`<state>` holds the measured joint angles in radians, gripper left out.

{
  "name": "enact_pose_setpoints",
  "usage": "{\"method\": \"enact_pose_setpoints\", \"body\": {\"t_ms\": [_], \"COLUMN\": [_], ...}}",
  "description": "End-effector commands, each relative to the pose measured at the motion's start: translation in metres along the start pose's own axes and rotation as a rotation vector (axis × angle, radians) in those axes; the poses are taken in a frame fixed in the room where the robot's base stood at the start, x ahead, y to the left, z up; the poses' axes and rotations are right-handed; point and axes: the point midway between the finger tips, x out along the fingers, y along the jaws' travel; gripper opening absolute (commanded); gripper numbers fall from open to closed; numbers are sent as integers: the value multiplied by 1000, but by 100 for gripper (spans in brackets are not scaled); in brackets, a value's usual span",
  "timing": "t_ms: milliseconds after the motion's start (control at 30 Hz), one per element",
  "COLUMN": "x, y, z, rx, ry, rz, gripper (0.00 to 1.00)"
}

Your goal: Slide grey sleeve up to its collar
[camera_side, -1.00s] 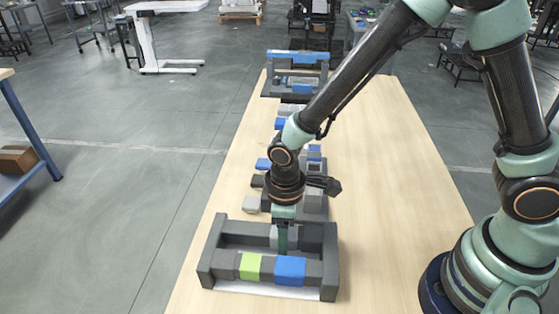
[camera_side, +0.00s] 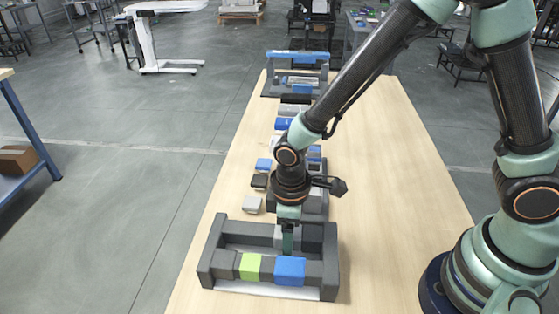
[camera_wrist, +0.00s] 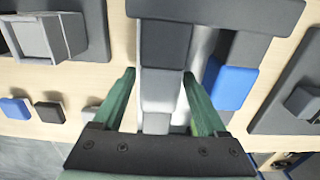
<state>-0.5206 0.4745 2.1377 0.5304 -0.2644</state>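A dark grey frame (camera_side: 328,245) lies at the near end of the table, with two parallel bars. The light grey sleeve (camera_wrist: 160,91) sits around one bar, against or very near a wider dark block (camera_wrist: 165,45), which looks like its collar; I cannot tell whether a gap is left. My gripper (camera_wrist: 160,74) is open, one finger on each side of that bar, near the sleeve. A gap shows at the left finger; contact at the right finger cannot be told. In the side view my gripper (camera_side: 288,250) is low over the far bar and partly hides the sleeve.
The other bar carries a green sleeve (camera_side: 250,266) and a blue sleeve (camera_side: 290,270). Behind the frame lie several small blue, grey and black blocks. Another frame with a blue bar (camera_side: 297,56) stands at the table's far end. The table's right side (camera_side: 400,200) is clear.

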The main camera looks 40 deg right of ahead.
Motion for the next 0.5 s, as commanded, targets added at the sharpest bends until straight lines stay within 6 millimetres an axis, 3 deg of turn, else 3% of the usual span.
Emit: {"method": "enact_pose_setpoints", "body": {"t_ms": [500], "x": [-35], "y": [0], "z": [-1], "rx": [0], "ry": [4], "rz": [1], "gripper": [75]}}
